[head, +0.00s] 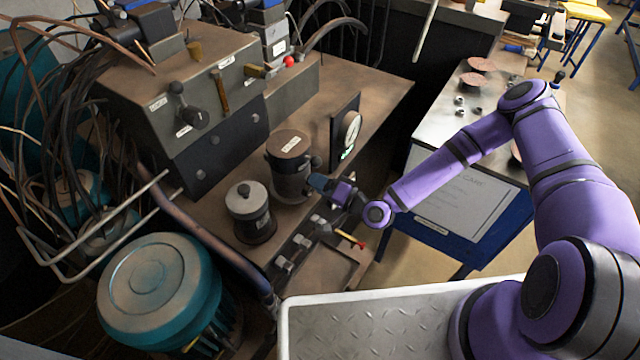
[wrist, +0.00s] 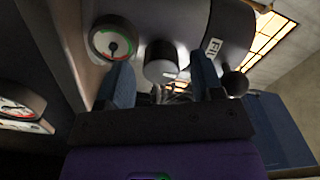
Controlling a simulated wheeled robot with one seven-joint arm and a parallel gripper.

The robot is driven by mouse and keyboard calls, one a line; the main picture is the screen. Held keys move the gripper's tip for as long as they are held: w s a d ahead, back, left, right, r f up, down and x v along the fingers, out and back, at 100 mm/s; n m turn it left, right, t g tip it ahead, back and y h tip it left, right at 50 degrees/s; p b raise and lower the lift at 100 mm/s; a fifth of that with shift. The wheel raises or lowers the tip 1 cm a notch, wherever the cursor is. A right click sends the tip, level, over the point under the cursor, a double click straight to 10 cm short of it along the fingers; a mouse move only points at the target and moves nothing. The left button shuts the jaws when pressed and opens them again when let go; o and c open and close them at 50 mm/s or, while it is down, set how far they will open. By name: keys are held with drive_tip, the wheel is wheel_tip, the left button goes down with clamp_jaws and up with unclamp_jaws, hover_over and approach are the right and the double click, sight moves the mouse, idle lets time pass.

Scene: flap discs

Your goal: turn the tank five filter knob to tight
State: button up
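In the head view, a dark metal canister (head: 288,178) with a pale label on its lid stands on the bench. A small dark knob (head: 316,161) shows at its right side. My gripper (head: 319,183) is close to the canister's right side. In the wrist view, a grey round knob (wrist: 161,62) lies ahead between the two blue fingers of my gripper (wrist: 160,74). The fingers are apart, with space on both sides of the knob. A white label (wrist: 213,47) beginning "FIL" is on the curved body beside it. I cannot read any tight mark.
A round gauge (wrist: 111,38) is left of the knob, and a dark ball-ended handle (wrist: 235,84) is near the right finger. A smaller lidded pot (head: 248,211), an upright dial (head: 349,128) and a row of switches (head: 300,241) stand around the canister.

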drive_tip(key=v, duration=1)
drive_tip(key=shift+s+d, duration=0.3)
drive_tip(key=shift+w+d, duration=0.1)
idle(0.3)
